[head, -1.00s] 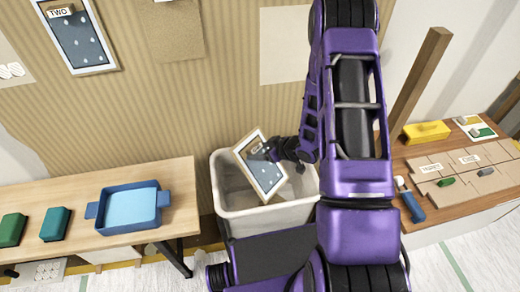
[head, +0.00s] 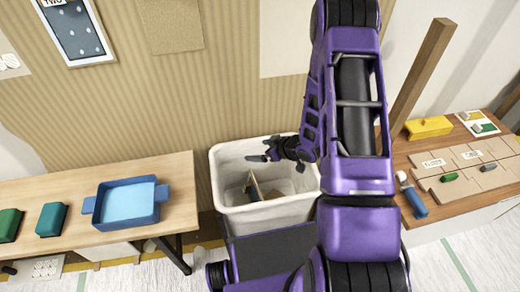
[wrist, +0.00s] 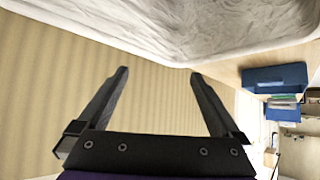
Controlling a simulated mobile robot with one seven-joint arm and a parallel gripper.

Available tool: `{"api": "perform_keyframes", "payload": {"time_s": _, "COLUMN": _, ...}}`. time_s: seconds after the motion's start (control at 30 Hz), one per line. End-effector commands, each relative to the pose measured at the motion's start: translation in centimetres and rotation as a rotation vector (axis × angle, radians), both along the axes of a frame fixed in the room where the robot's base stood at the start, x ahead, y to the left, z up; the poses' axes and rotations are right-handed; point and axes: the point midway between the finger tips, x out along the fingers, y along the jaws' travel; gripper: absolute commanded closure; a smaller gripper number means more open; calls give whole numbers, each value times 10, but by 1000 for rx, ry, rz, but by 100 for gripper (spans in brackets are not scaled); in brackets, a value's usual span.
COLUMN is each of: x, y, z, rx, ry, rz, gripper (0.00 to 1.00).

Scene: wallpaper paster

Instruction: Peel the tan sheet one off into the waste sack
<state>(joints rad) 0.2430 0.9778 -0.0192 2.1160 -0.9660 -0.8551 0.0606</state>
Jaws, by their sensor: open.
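The waste sack (head: 232,212) is a white-lined bin below the striped wall; its crumpled lining also shows at the top of the wrist view (wrist: 170,25). A cream-edged sheet (head: 254,187) stands tilted inside it, seen nearly edge-on, with any label unreadable. My gripper (head: 262,152) is over the sack's opening, above the sheet and apart from it. In the wrist view, my gripper (wrist: 159,74) has its two fingers spread with nothing between them. A plain tan sheet (head: 166,24) is on the wall, and a sheet with a dark dotted panel (head: 76,32) hangs left of it.
A table at left (head: 60,183) holds a blue tray (head: 98,207), a teal block (head: 51,221) and a green block (head: 10,224). A bench at right (head: 440,208) holds a yellow box (head: 430,127) and a blue-handled tool (head: 414,201). A wooden post (head: 420,75) rises there.

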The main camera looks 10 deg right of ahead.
Motion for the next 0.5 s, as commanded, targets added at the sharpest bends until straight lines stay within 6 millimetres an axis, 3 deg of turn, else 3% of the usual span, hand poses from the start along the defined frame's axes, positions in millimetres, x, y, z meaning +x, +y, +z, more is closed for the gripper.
{"api": "perform_keyframes", "payload": {"time_s": 0.17, "x": -12, "y": -11, "z": 15, "rx": -1, "ry": -1, "rz": -4, "gripper": 0}}
{"api": "perform_keyframes", "payload": {"time_s": 0.5, "x": -60, "y": -51, "z": 69, "rx": -2, "ry": -3, "rz": -5, "gripper": 0}}
